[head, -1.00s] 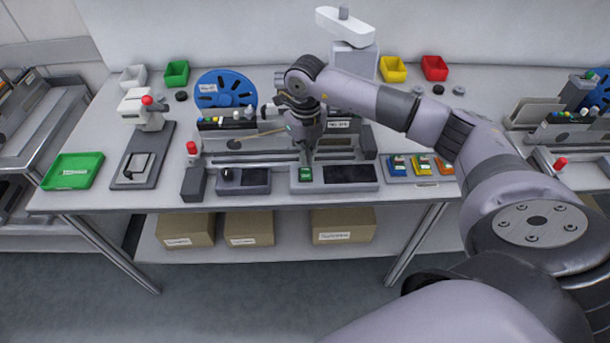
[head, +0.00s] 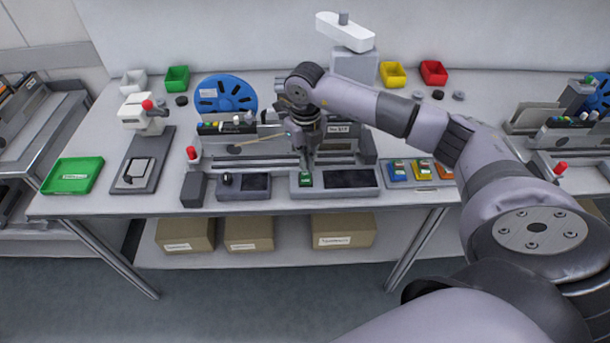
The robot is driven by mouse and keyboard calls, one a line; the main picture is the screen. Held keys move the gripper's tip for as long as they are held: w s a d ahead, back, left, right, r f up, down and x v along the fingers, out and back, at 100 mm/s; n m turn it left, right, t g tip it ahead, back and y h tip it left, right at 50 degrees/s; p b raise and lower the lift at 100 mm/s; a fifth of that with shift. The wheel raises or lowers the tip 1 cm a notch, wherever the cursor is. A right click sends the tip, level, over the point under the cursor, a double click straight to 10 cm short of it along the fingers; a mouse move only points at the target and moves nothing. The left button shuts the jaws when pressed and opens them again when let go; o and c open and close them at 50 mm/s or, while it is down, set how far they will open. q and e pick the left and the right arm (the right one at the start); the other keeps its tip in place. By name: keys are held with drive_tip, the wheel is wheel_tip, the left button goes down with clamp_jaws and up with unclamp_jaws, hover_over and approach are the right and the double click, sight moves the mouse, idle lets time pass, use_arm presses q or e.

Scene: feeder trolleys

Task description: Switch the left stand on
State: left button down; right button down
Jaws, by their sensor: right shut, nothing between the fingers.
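Two low grey stands sit side by side at the table's front edge. The left stand (head: 257,182) has a dark panel and a small black knob or switch (head: 227,179) at its left end. The right stand (head: 345,180) has a wider dark panel and a green switch (head: 305,179) at its left end. My right gripper (head: 304,166) points down just above and behind that green switch, shut with nothing in it. I cannot tell whether it touches the switch. It is to the right of the left stand. My left gripper is not in view.
A red-topped post (head: 192,154) stands left of the left stand. Blue, yellow and orange pieces (head: 422,170) lie right of the right stand. Behind are a rail, a feeder bank and a blue reel (head: 229,95). A green tray (head: 73,175) is at the far left.

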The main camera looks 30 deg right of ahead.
sight(305, 173)
drive_tip(key=shift+s+f+b, duration=0.1)
drive_tip(key=shift+f+b, duration=0.9)
drive_tip(key=shift+f, duration=0.3)
idle(0.9)
drive_tip(key=shift+r+p, duration=0.65)
drive_tip(key=shift+r, duration=0.2)
drive_tip(key=shift+r+p, duration=1.65)
drive_tip(key=shift+r, duration=1.05)
